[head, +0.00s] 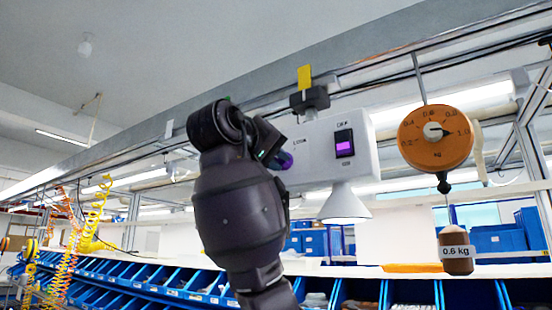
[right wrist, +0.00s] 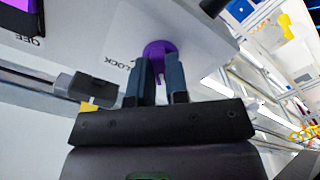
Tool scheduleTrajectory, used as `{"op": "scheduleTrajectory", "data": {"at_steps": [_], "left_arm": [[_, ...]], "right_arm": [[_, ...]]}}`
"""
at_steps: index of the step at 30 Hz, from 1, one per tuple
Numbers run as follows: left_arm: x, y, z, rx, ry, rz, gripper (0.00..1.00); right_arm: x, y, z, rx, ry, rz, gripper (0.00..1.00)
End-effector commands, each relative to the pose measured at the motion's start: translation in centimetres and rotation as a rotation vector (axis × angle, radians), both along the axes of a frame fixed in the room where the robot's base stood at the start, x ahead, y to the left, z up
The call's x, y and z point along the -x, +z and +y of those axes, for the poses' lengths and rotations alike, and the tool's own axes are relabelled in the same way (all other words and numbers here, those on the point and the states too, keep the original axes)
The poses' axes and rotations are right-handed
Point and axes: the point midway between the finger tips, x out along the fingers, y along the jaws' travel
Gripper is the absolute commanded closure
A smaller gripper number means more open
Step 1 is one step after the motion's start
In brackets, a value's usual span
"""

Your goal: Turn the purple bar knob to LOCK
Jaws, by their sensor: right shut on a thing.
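The purple bar knob (head: 286,160) is on the left part of the white box (head: 366,150) and is mostly hidden by my right arm in the head view. In the right wrist view the knob (right wrist: 158,49) shows between the two fingers of my right gripper (right wrist: 158,82), which is shut on it. A LOCK label (right wrist: 112,52) is printed on the box beside the knob, and part of it also shows in the head view. I cannot tell which mark the bar points to. My left gripper is not in view.
A purple-lit switch (head: 344,143) with an OFF label sits on the same box, with a lamp (head: 344,204) below. An orange dial scale (head: 435,138) hangs at the right, with a 0.6 kg weight (head: 456,251) under it. Blue bins (head: 405,292) line the bottom.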

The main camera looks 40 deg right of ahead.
Motion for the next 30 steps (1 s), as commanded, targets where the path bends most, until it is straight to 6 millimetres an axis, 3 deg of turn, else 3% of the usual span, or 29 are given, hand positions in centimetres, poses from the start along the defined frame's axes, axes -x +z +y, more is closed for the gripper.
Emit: {"op": "scheduleTrajectory", "data": {"at_steps": [13, 30], "left_arm": [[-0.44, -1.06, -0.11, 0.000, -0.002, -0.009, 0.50], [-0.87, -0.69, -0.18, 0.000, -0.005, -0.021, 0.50]], "right_arm": [[-0.15, -0.26, 0.14, -0.124, 0.002, -0.293, 1.00], [-0.30, -0.07, 0.21, -0.331, 0.001, -0.795, 1.00]]}}
